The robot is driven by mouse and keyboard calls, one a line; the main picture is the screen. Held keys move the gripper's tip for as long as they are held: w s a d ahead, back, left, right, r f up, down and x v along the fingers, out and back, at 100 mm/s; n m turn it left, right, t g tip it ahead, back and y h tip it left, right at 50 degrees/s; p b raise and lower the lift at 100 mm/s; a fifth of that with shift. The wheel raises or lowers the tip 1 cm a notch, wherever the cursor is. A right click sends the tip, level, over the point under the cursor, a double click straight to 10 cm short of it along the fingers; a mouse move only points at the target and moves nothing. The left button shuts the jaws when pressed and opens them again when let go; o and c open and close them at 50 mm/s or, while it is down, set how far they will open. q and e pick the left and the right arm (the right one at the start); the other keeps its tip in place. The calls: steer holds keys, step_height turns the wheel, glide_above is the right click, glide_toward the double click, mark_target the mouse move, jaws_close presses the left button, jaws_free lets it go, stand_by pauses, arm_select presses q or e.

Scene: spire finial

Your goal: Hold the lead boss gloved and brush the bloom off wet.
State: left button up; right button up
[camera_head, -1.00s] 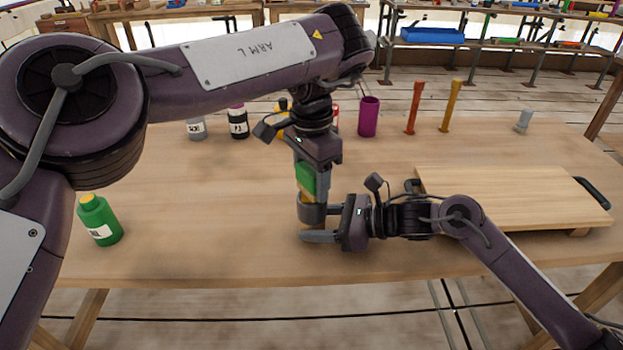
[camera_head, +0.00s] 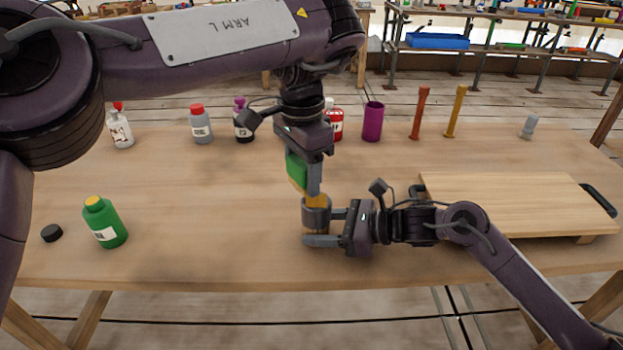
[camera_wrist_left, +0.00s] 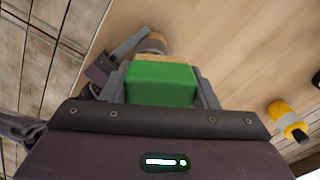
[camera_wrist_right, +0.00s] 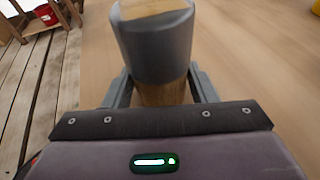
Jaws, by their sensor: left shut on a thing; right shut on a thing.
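The lead boss (camera_head: 316,215) is a dark grey cylinder around a wooden piece, upright near the table's front middle. My right gripper (camera_head: 322,228) is shut on its wooden lower part from the right; the right wrist view shows the grey band (camera_wrist_right: 157,45) above the fingers. My left gripper (camera_head: 307,172) is shut on a green block-shaped brush (camera_head: 296,168) with tan bristles, right above the boss. In the left wrist view the green block (camera_wrist_left: 160,82) fills the jaws. The bristles meet or nearly meet the boss top; contact is unclear. No glove or wetness is discernible.
A green bottle (camera_head: 105,222) and a black cap (camera_head: 51,233) stand at the left. Several bottles, a purple cup (camera_head: 373,121) and orange (camera_head: 419,112) and yellow (camera_head: 456,111) tools line the back. A wooden board (camera_head: 510,202) lies right. The table's left middle is clear.

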arm_select(q)
steer(key=a+r, duration=0.1)
steer(key=r, duration=0.1)
steer(key=a+r, duration=0.1)
steer(key=shift+a+r, duration=0.35)
arm_select(e)
steer(key=o, duration=0.8)
steer(key=shift+o, duration=0.2)
steer(key=v, duration=1.2)
